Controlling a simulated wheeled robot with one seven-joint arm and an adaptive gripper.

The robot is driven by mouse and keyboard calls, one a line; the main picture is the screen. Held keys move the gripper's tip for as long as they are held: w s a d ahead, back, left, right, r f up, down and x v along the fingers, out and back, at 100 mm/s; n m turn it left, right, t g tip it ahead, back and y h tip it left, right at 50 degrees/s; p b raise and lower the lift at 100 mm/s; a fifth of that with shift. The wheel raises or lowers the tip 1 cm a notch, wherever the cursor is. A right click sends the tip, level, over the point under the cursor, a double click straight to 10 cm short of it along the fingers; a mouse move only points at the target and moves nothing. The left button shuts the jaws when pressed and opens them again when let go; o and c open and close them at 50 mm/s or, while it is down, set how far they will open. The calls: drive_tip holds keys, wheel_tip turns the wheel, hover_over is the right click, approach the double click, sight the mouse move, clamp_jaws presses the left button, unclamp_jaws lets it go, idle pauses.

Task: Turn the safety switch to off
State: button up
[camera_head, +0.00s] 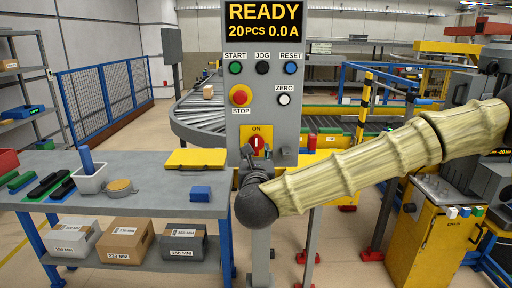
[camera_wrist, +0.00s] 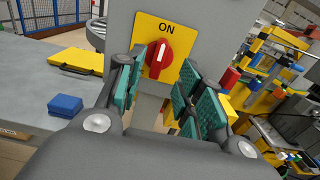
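The safety switch is a red rotary knob (camera_wrist: 158,58) on a yellow plate (camera_wrist: 183,38) marked ON. Its white mark points up toward ON, slightly tilted in the wrist view. In the head view the knob (camera_head: 257,144) sits low on the grey control panel (camera_head: 264,182). My gripper (camera_wrist: 165,92) is open, with its teal pads apart and nothing between them. It is just in front of and slightly below the knob, which shows between the fingers. I see no contact. In the head view my gripper (camera_head: 252,163) hides part of the lower panel.
Above the knob are a red STOP button (camera_head: 240,95), green START (camera_head: 236,67), black JOG (camera_head: 262,67), blue RESET (camera_head: 290,67) and white ZERO (camera_head: 284,99) buttons. A grey table (camera_head: 150,207) with a blue block (camera_head: 200,193) stands left. A roller conveyor (camera_head: 200,113) lies behind.

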sight(257, 145)
drive_tip(key=shift+w+p, duration=0.35)
drive_tip(key=shift+w, duration=2.85)
clamp_jaws()
